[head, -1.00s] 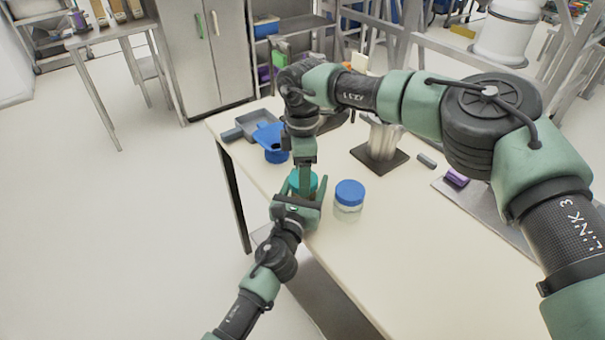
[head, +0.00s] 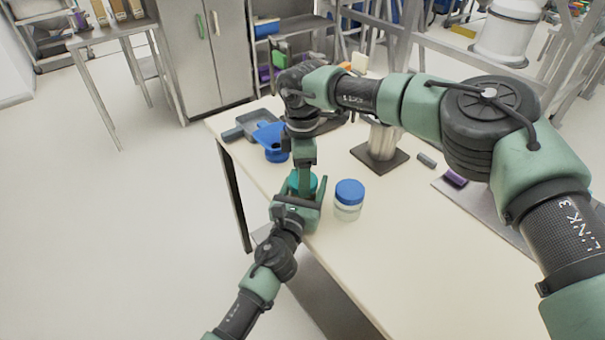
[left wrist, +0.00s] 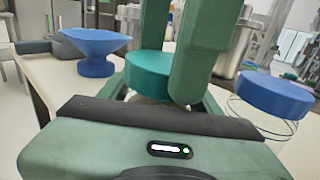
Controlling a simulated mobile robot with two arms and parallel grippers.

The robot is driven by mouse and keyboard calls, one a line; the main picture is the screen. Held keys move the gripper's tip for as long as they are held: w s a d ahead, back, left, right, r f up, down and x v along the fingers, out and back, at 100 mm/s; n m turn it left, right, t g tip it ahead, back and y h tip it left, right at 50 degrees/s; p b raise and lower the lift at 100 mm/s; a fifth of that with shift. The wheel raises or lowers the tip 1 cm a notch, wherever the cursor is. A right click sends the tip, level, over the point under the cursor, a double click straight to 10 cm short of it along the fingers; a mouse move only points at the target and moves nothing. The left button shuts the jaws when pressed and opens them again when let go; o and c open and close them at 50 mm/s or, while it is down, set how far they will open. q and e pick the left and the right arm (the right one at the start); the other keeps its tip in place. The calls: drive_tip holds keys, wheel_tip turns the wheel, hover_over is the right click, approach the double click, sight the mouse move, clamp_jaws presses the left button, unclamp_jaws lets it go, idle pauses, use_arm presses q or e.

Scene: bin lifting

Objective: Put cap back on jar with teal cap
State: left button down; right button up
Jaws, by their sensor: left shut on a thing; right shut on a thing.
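The teal cap (head: 294,183) is at the near left edge of the table, mostly behind my right gripper. In the left wrist view, the teal cap (left wrist: 148,72) looks level, directly over the jar. Only a sliver of the jar (left wrist: 150,99) shows below it, and I cannot tell whether the cap is fully seated. My right gripper (head: 304,190) points straight down and is shut on the teal cap. My left gripper (head: 301,197) reaches in from the near side and is shut on the jar below the cap; its fingers flank the jar.
A clear jar with a blue cap (head: 349,191) stands close to the right. A metal container (head: 383,140) stands on a dark plate.

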use_arm(q)
drive_tip(key=shift+d+r, duration=0.2)
drive_tip(key=shift+r, duration=0.1)
use_arm(e)
drive_tip(key=shift+s+d+f, duration=0.1)
drive_tip(key=shift+d+f, duration=0.05)
drive_tip(key=shift+f, duration=0.4)
drive_tip(key=o, duration=1)
use_arm(q)
drive_tip(key=shift+r, duration=0.1)
use_arm(e)
drive_tip(key=shift+s, duration=0.1)
use_arm(q)
drive_tip(key=shift+w+a+f, duration=0.1)
drive_tip(key=shift+w+f, duration=0.05)
drive_tip(key=shift+f, duration=0.05)
use_arm(e)
drive_tip(key=shift+w+r, duration=0.2)
drive_tip(key=shift+r, duration=1.75)
drive_tip(key=shift+s+r, duration=0.1)
drive_tip(key=shift+r, duration=0.15)
use_arm(q)
drive_tip(key=shift+f, duration=0.1)
use_arm(e)
drive_tip(key=c, duration=1.2)
drive_tip(key=shift+o, duration=0.2)
drive_tip(key=shift+f, duration=0.15)
